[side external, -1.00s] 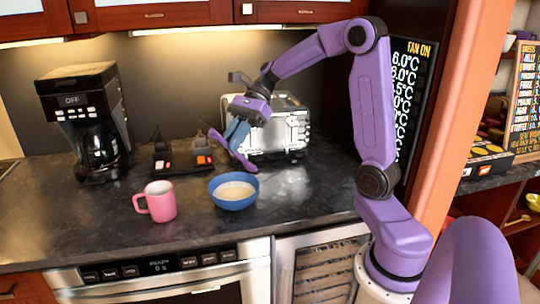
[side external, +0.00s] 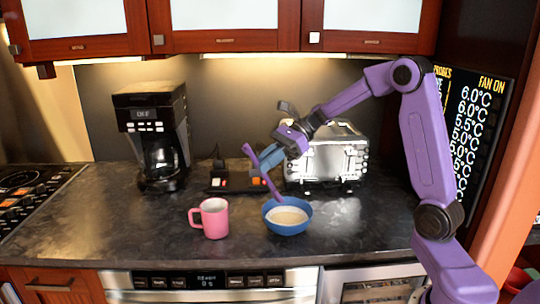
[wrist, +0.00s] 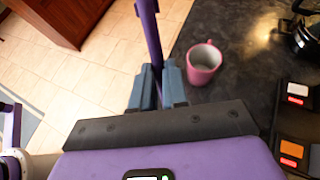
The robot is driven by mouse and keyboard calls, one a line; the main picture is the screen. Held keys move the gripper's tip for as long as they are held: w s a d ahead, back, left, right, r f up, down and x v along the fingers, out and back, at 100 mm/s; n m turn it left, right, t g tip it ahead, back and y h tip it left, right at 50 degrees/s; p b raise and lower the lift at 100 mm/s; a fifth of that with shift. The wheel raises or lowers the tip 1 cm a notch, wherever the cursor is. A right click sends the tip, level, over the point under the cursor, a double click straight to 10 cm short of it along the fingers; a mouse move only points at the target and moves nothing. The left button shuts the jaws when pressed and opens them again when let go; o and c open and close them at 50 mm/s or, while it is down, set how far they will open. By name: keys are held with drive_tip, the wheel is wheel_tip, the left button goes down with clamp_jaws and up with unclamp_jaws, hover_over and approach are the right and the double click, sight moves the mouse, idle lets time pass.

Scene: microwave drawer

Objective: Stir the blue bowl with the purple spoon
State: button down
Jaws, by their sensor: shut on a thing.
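The blue bowl (side external: 287,228) stands on the dark counter with pale, creamy contents. My gripper (side external: 268,160) is shut on the purple spoon (side external: 271,185) above and behind the bowl. The spoon slants down to the right, and its lower end overlaps the bowl's back rim in the side view. I cannot tell whether it touches the bowl or its contents. In the wrist view the blue fingers (wrist: 158,80) close around the purple spoon (wrist: 151,35). The bowl does not show in the wrist view.
A pink mug (side external: 214,218) stands just left of the bowl. A silver toaster (side external: 335,157) is behind it to the right, and a black coffee maker (side external: 155,140) is at the back left. Small switch boxes (side external: 235,178) lie behind the bowl. The front counter is mostly clear.

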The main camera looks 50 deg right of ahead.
sight(274, 186)
drive_tip(key=shift+w+a+f, duration=0.1)
drive_tip(key=shift+a+f, duration=0.2)
drive_tip(key=shift+f, duration=0.2)
drive_tip(key=shift+w+a+f, duration=0.1)
drive_tip(key=shift+a+f, duration=0.2)
drive_tip(key=shift+f, duration=0.2)
drive_tip(key=shift+s+d+f, duration=0.15)
drive_tip(key=shift+d+f, duration=0.4)
drive_tip(key=shift+f, duration=0.4)
drive_tip(key=shift+s+d+f, duration=0.2)
drive_tip(key=shift+d+f, duration=0.3)
drive_tip(key=shift+f, duration=0.5)
drive_tip(key=shift+s+d+f, duration=0.15)
drive_tip(key=shift+d+f, duration=0.4)
drive_tip(key=shift+f, duration=0.4)
